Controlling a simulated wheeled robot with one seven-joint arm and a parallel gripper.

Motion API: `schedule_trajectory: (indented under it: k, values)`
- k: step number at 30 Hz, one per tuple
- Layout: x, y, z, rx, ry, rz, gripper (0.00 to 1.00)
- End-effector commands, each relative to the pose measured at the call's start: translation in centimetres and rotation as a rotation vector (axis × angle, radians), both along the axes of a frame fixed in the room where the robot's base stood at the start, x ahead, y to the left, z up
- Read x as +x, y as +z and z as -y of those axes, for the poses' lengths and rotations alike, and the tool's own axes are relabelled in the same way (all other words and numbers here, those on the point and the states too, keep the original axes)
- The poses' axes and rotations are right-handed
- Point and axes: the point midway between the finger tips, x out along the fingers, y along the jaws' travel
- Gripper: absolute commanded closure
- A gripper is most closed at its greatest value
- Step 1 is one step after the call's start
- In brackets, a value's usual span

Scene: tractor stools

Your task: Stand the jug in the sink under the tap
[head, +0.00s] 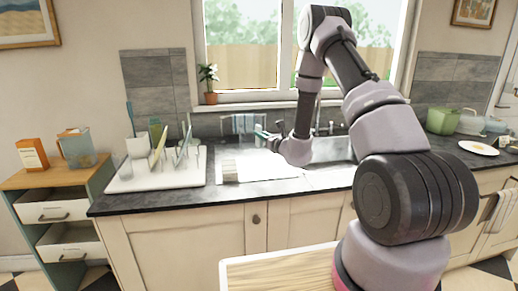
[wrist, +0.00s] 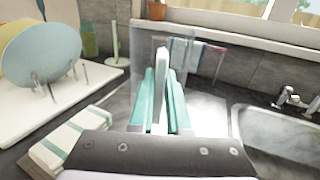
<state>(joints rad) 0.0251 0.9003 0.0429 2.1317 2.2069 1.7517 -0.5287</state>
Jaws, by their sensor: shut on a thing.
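A clear, see-through jug (wrist: 144,52) stands out beyond my fingers in the wrist view, with its pale upright handle between them. My gripper (wrist: 161,92), with teal fingers, is shut on that handle. In the head view my gripper (head: 262,137) is above the counter left of the sink; the jug's outline is hard to make out there. The grey metal sink (head: 338,151) is partly hidden by my arm. It shows at the right of the wrist view (wrist: 262,122), with the tap (wrist: 290,98) at its back edge. The jug is left of the sink, apart from it.
A white dish rack (head: 150,182) with plates stands left on the dark counter. A striped stack (wrist: 68,142) lies below left of my gripper. A towel rail (wrist: 222,52) stands behind the jug. The white draining area (head: 265,165) beside the sink looks mostly clear.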

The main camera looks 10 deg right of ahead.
Motion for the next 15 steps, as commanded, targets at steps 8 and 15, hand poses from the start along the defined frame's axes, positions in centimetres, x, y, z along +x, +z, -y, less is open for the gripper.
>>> schedule_trajectory:
  k: [8, 15]
  values:
    - [0.0, -2.9, 0.0, 0.001, -0.001, 0.000, 1.00]
    - [0.0, -4.7, 0.0, 0.000, 0.000, 0.003, 1.00]
